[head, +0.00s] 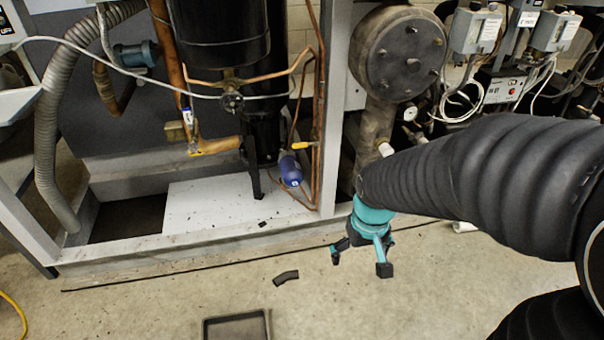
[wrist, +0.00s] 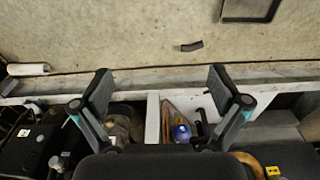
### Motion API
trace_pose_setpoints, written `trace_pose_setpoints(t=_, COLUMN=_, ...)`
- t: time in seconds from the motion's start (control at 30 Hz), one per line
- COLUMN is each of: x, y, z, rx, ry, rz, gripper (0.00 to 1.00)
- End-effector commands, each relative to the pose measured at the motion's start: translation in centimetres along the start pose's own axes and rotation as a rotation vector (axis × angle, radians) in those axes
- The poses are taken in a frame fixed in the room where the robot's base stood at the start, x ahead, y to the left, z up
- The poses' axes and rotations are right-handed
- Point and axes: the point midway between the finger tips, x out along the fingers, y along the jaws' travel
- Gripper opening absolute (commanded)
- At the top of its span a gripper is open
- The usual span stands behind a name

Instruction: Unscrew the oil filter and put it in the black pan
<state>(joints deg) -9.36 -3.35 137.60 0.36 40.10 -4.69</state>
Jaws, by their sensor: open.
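The blue oil filter (head: 290,171) sits low in the rack, beside the black vertical vessel and the copper pipes. It also shows small in the wrist view (wrist: 181,131), between my fingers and toward the right one. The black pan (head: 237,328) lies on the floor at the bottom edge of the head view, partly cut off; the wrist view shows it at the top (wrist: 250,8). My gripper (head: 360,260) is open and empty, with its fingers pointing down, in front of the rack's lower rail and to the right of the filter. Its fingers also show spread in the wrist view (wrist: 160,95).
A short dark hose piece (head: 286,277) lies on the floor between rack and pan. The rack's white lower rail (head: 150,250) runs along the front, with an upright post (head: 337,100) right of the filter. Copper pipes (head: 318,120) stand close by. The concrete floor is mostly clear.

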Motion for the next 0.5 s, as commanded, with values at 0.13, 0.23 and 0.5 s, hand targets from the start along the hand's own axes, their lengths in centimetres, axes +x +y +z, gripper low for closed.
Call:
trace_pose_setpoints(t=0.13, x=5.6, y=-0.9, z=-3.1, rx=-0.116, ry=0.015, rz=-0.002, gripper=0.98)
trace_pose_setpoints(t=0.23, x=9.2, y=-1.5, z=-5.3, rx=-0.211, ry=0.046, rz=0.0, gripper=0.98)
trace_pose_setpoints(t=0.5, x=19.2, y=-3.5, z=-11.5, rx=-0.525, ry=0.192, rz=0.04, gripper=0.98)
